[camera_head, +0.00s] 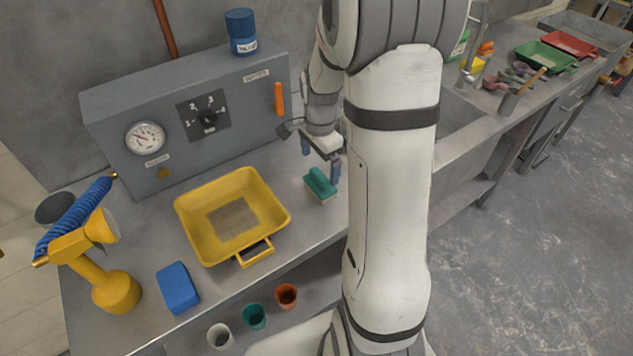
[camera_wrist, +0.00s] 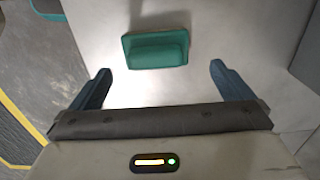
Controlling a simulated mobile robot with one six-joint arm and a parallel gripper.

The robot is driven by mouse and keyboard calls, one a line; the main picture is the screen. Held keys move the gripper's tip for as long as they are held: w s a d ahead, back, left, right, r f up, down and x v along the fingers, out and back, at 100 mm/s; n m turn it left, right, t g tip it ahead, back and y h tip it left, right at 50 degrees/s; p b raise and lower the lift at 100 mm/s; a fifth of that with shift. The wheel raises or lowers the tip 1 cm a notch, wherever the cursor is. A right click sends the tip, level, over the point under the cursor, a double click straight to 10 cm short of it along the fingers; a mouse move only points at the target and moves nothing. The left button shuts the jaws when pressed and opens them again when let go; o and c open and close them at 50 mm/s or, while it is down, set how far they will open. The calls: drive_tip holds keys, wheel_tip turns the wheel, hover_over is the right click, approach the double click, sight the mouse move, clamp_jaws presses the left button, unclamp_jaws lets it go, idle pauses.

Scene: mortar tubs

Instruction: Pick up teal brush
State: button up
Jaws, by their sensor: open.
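The teal brush (camera_head: 320,184) lies on the grey metal bench, right of the yellow tub, with a paler band along its lower edge. In the wrist view the teal brush (camera_wrist: 156,48) lies ahead of the fingertips, roughly midway between their lines. My gripper (camera_head: 321,160) is just above and behind the brush in the head view, with its blue-grey fingers pointing down. In the wrist view my gripper (camera_wrist: 160,68) has its fingers wide apart with nothing between them. The brush appears apart from both fingers.
A yellow tub (camera_head: 184,208) stands left of the brush. A grey control box (camera_head: 190,165) with a dial, a knob and an orange lever (camera_head: 279,99) stands behind. Several small cups (camera_head: 286,296) line the front.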

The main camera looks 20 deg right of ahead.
sight(320, 174)
drive_tip(key=f, duration=0.4)
drive_tip(key=f+p, duration=0.1)
drive_tip(key=f, duration=0.1)
drive_tip(key=shift+s+f, duration=0.15)
drive_tip(key=shift+s, duration=0.15)
drive_tip(key=c, duration=0.9)
